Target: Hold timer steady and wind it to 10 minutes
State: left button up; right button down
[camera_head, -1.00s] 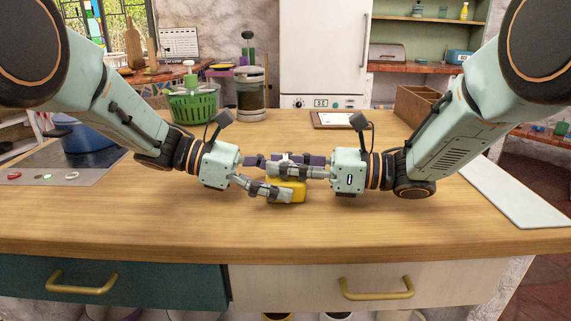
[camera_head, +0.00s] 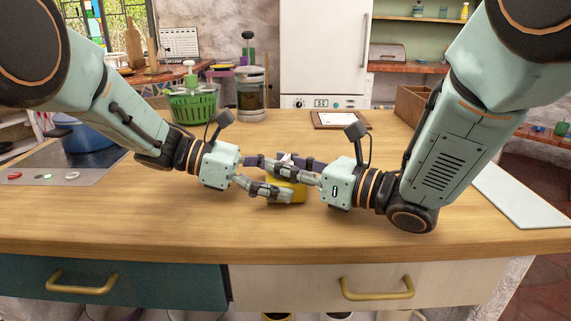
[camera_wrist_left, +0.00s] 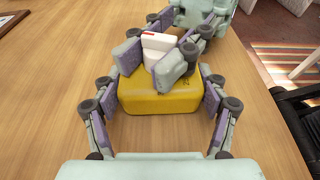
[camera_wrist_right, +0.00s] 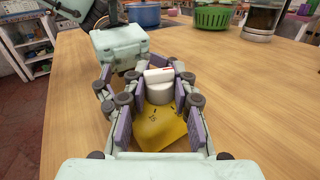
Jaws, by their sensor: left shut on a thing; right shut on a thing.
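The timer has a yellow body (camera_wrist_left: 160,100) that stands on the wooden counter, mostly hidden by fingers in the head view (camera_head: 290,192). On top of it is a white knob (camera_wrist_left: 157,42) with a red mark, also seen in the right wrist view (camera_wrist_right: 159,88). My left gripper (camera_head: 280,182) is shut on the yellow body, with a finger on each side. My right gripper (camera_head: 285,170) is shut on the white knob above the body, coming from the right at an angle.
A green basket (camera_head: 193,106) and a glass press (camera_head: 251,95) stand at the back left. A framed board (camera_head: 342,120) lies at the back. A blue pot (camera_head: 85,134) sits on the hob at the left. A white board (camera_head: 522,195) lies at the right. The front counter is clear.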

jog(key=c, duration=1.1)
grip_release()
jog(key=shift+o, duration=0.2)
jog(key=shift+d, duration=0.1)
jog(key=shift+v, duration=5.95)
jog(key=shift+c, duration=0.3)
